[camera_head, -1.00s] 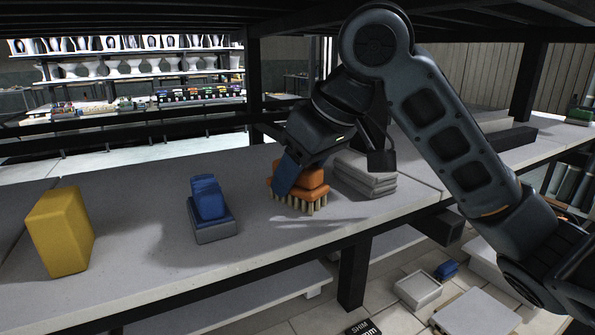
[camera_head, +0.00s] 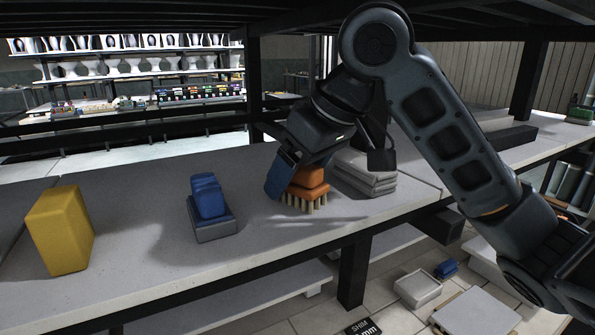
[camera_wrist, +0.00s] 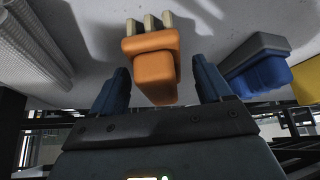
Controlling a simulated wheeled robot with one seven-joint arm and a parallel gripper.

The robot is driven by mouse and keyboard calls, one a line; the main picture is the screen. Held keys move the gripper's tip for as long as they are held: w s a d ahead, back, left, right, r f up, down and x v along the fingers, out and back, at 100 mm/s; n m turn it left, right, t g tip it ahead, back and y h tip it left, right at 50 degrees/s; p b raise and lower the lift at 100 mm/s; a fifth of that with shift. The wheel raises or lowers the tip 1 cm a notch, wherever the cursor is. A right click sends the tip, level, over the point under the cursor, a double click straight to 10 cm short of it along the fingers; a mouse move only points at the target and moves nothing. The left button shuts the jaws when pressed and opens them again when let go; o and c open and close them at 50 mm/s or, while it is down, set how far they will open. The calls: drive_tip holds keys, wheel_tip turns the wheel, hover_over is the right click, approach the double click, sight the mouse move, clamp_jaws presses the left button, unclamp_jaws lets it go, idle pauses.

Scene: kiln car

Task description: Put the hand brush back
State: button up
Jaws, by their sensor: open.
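The hand brush (camera_head: 309,187) has an orange body and pale bristle tufts. It stands bristles down on the grey shelf (camera_head: 130,220), just left of the folded grey cloths. My gripper (camera_head: 285,180) is at the brush, with one blue finger in front of its left side in the head view. In the wrist view the orange brush (camera_wrist: 154,70) lies between the two spread fingers of my gripper (camera_wrist: 160,88), with a gap on each side. The fingers do not touch it there. The far finger is hidden in the head view.
A stack of folded grey cloths (camera_head: 368,178) lies close on the right of the brush. A blue block on a grey base (camera_head: 212,230) and a yellow block (camera_head: 62,232) stand to the left. A dark shelf frame runs overhead. Bare shelf lies between these things.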

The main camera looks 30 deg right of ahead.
drive_tip(key=shift+p+v, duration=3.55)
drive_tip(key=shift+v, duration=0.45)
drive_tip(key=v, duration=0.7)
drive_tip(key=shift+r, duration=0.4)
drive_tip(key=shift+s+d, duration=0.1)
drive_tip(key=shift+s, duration=0.15)
